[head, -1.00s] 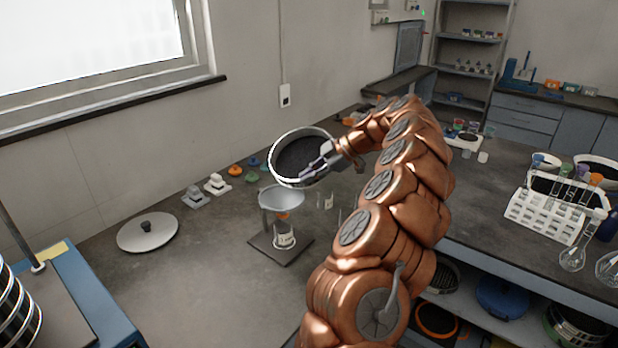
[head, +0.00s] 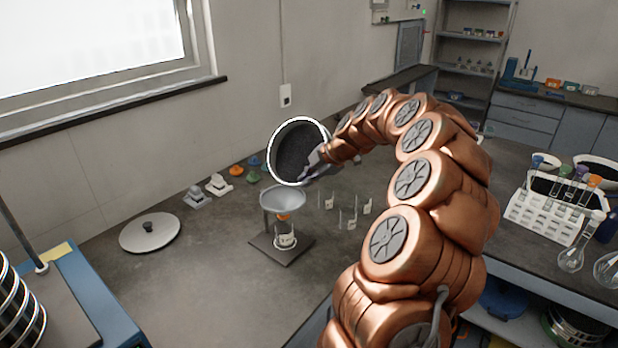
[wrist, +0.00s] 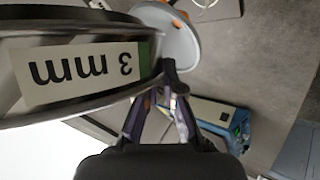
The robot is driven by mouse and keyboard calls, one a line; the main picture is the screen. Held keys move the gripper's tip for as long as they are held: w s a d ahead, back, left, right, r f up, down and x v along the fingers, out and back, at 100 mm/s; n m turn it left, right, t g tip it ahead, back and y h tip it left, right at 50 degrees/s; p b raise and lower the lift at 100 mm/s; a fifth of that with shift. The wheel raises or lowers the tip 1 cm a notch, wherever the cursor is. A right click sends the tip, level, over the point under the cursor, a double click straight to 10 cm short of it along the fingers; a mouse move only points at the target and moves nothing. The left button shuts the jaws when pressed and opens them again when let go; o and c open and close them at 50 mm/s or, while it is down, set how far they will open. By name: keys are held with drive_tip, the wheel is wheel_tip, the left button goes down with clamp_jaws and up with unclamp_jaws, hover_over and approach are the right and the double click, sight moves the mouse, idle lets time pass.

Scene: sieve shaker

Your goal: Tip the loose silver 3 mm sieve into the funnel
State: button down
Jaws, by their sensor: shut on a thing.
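The silver 3 mm sieve (head: 272,160) is held up by my gripper (head: 312,170), tilted steeply so its dark inside faces the head camera. In the wrist view the sieve (wrist: 20,110) fills the left side, with its "3 mm" label upside down. My gripper (wrist: 165,80) is shut on the sieve's rim. The grey funnel (head: 283,200) sits in a stand just below the sieve's lower edge; it also shows in the wrist view (wrist: 180,45). A small labelled jar (head: 285,236) stands under the funnel on the stand's dark base. I cannot tell whether any material is falling.
A round lid with a knob (head: 150,232) lies left on the bench. Small weights (head: 217,185) and coloured pieces stand behind. Small clear items (head: 350,215) stand right of the funnel. A white tube rack (head: 545,215) stands on the right bench. A sieve stack (head: 20,310) is front left.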

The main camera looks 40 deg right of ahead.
drive_tip(key=shift+a+f+n+h+b, duration=0.35)
drive_tip(key=shift+h+b, duration=0.55)
drive_tip(key=shift+b, duration=1.65)
drive_tip(key=shift+s+a+f+n+h+b, duration=0.1)
drive_tip(key=shift+f+n+h+b, duration=0.15)
drive_tip(key=shift+b, duration=0.75)
drive_tip(key=shift+s+a+f+n+t+h+b, duration=0.15)
drive_tip(key=shift+a+n+t+h+b, duration=0.3)
drive_tip(key=shift+h+b, duration=1.1)
drive_tip(key=shift+w+a+f+n+t+h+b, duration=0.1)
drive_tip(key=shift+a+f+n+t+h+b, duration=0.4)
drive_tip(key=shift+b, duration=1.95)
drive_tip(key=shift+s+a+r+n+t+h+b, duration=0.2)
drive_tip(key=shift+n+h+b, duration=0.35)
drive_tip(key=shift+h+b, duration=1.1)
drive_tip(key=shift+w+f+y+b, duration=0.1)
drive_tip(key=shift+y+b, duration=0.25)
